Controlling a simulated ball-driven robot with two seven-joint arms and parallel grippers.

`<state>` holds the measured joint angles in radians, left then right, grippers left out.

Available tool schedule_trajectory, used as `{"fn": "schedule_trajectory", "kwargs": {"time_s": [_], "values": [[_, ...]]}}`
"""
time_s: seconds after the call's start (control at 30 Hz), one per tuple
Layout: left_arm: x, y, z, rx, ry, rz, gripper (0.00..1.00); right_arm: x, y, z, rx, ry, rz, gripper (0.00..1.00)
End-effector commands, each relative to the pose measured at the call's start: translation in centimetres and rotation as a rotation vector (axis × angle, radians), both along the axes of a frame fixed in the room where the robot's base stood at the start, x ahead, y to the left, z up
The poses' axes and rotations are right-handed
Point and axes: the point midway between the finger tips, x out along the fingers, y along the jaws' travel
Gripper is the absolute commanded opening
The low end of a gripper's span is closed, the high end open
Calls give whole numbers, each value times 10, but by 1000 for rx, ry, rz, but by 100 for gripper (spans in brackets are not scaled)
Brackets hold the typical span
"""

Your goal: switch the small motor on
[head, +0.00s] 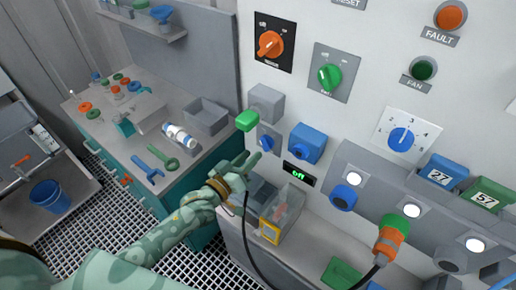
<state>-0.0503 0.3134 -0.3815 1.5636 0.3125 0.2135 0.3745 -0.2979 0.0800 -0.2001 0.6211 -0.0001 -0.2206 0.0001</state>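The grey panel (330,100) fills the right of the head view. A small black display (298,174) on it reads "off" in green. Above it is a blue socket-like box (306,143). To the left are a small blue knob (266,143) and a green-tipped lever (247,120) on a grey housing. No label marks which of these belongs to the small motor. My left gripper (246,161) is in front of the panel, just below the lever and left of the display. Its fingers look spread and empty. My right gripper is out of view.
An orange rotary switch (270,43) and a green one (330,76) sit higher up. A cable plug (392,236) hangs at lower right. A clear yellow-fronted box (280,215) stands on the ledge under my gripper. A workbench (120,150) with tools is at left.

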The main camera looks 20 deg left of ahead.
Motion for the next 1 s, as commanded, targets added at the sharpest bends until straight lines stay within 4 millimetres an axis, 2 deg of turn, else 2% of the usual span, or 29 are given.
{"fn": "schedule_trajectory", "kwargs": {"time_s": [0.1,0.2,0.37,0.6,0.67,0.73,1.0], "values": [[21,-8,0,-1,-1,0,34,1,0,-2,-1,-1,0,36],[33,-12,-1,-1,0,0,34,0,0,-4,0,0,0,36],[41,-15,-1,-1,1,-1,34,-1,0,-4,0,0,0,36],[42,-15,-1,0,1,0,34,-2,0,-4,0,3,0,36],[42,-15,-1,0,1,0,20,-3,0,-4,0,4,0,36],[42,-15,0,0,1,0,0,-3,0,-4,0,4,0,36],[42,-15,0,7,-1,0,0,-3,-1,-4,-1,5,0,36]]}}
